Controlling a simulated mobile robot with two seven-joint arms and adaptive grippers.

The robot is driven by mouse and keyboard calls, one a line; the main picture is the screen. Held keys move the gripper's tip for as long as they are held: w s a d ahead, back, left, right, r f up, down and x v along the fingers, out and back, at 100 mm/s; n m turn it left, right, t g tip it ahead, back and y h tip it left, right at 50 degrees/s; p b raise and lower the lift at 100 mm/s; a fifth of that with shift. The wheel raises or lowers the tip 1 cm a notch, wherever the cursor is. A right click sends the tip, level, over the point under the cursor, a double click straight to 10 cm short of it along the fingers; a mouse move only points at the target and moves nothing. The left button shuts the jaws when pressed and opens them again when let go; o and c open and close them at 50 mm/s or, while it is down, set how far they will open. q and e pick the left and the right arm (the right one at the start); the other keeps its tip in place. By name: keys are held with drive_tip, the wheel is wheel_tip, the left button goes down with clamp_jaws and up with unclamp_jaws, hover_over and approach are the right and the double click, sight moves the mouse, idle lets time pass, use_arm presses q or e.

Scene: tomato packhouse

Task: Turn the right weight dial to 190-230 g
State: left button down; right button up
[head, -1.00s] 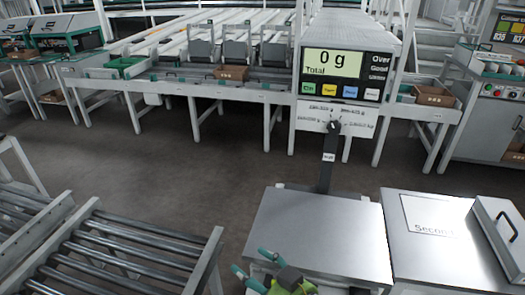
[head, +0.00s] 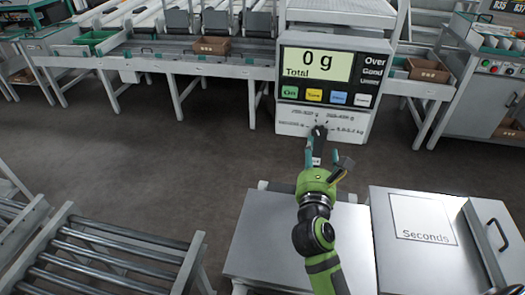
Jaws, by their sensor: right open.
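The weight dial (head: 319,131) is a small dark knob on the white panel (head: 350,125) under the scale display. Range labels surround it, too small to read surely. The display (head: 317,64) reads "0 g Total". My right gripper (head: 322,154), green with teal fingers, reaches up from below with its fingers open just below the dial in the picture. The dark post with a small label shows between the fingers. I cannot tell whether a finger touches the dial. The dial's pointer direction is not clear. My left gripper is not in view.
The steel weighing platform (head: 255,235) lies beneath my right arm. The "Seconds" surface (head: 420,250) with a raised handled plate (head: 487,235) is at the right. A roller conveyor (head: 110,262) is at the lower left. Coloured buttons (head: 314,95) sit above the dial.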

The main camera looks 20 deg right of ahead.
sight(319, 136)
drive_tip(key=shift+m, duration=0.4)
drive_tip(key=shift+f+p+x, duration=0.2)
drive_tip(key=shift+p+x, duration=0.1)
drive_tip(key=shift+x, duration=1.45)
drive_tip(key=shift+f+p+x, duration=0.2)
drive_tip(key=shift+p+x, duration=0.1)
drive_tip(key=shift+x, duration=1.4)
drive_tip(key=shift+d, duration=0.15)
